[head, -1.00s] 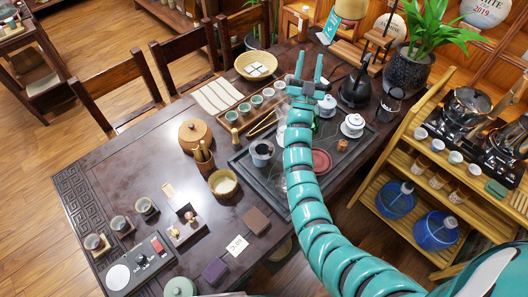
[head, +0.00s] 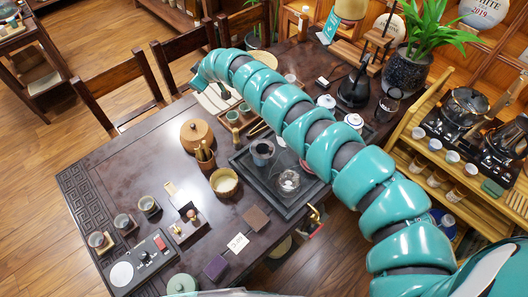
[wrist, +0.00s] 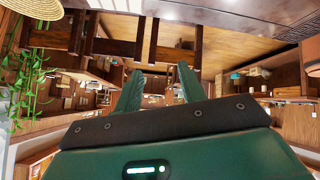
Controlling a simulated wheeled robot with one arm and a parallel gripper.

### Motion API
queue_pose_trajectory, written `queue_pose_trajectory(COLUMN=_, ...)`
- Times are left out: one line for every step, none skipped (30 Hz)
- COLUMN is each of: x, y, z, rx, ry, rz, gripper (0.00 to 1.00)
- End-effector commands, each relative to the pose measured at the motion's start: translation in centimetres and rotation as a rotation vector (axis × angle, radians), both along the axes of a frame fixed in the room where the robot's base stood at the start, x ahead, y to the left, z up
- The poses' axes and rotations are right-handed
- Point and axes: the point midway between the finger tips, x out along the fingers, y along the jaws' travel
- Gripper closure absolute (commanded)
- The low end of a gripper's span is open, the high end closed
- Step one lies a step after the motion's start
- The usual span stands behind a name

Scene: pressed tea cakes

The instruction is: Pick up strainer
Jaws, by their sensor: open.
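A small grey-white vessel with a dark mouth (head: 262,150) stands on the dark tea tray (head: 243,171) in the head view. It may hold or be the strainer, but it is too small to tell. A clear glass pot (head: 288,182) stands just below and right of it on the tray, clear of my arm. My gripper (wrist: 158,78) is open and empty in the wrist view, its two green fingers pointing out towards the room. In the head view my arm bends to the table's far edge, and its end there does not show clearly.
A chair (head: 115,85) lines the far side. The table's left part has free room.

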Motion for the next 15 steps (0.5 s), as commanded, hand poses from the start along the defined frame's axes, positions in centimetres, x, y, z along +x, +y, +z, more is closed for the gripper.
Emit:
queue_pose_trajectory(x=-1.6, y=-0.5, z=-0.3, rx=-0.096, ry=0.041, rz=0.044, gripper=0.60)
queue_pose_trajectory(x=-2.6, y=-0.9, z=-0.8, rx=-0.154, ry=0.070, rz=0.069, gripper=0.60)
queue_pose_trajectory(x=-3.9, y=-1.8, z=-1.4, rx=-0.233, ry=0.109, rz=0.099, gripper=0.60)
queue_pose_trajectory(x=-5.0, y=-2.7, z=-1.8, rx=-0.296, ry=0.140, rz=0.122, gripper=0.60)
queue_pose_trajectory(x=-6.0, y=-3.4, z=-2.2, rx=-0.355, ry=0.169, rz=0.143, gripper=0.60)
queue_pose_trajectory(x=-7.3, y=-4.7, z=-2.4, rx=-0.435, ry=0.207, rz=0.168, gripper=0.60)
queue_pose_trajectory(x=-8.3, y=-5.9, z=-2.6, rx=-0.497, ry=0.238, rz=0.185, gripper=0.60)
queue_pose_trajectory(x=-9.2, y=-7.1, z=-2.7, rx=-0.555, ry=0.269, rz=0.198, gripper=0.60)
queue_pose_trajectory(x=-10.4, y=-8.7, z=-2.7, rx=-0.631, ry=0.309, rz=0.215, gripper=0.60)
queue_pose_trajectory(x=-11.2, y=-9.8, z=-2.6, rx=-0.683, ry=0.334, rz=0.226, gripper=0.60)
queue_pose_trajectory(x=-12.0, y=-11.0, z=-2.5, rx=-0.734, ry=0.363, rz=0.234, gripper=0.60)
queue_pose_trajectory(x=-12.9, y=-12.5, z=-2.3, rx=-0.794, ry=0.399, rz=0.242, gripper=0.60)
queue_pose_trajectory(x=-13.6, y=-13.6, z=-2.1, rx=-0.838, ry=0.425, rz=0.246, gripper=0.60)
queue_pose_trajectory(x=-14.1, y=-14.5, z=-1.8, rx=-0.874, ry=0.443, rz=0.250, gripper=0.60)
queue_pose_trajectory(x=-14.8, y=-15.6, z=-1.5, rx=-0.918, ry=0.471, rz=0.252, gripper=0.60)
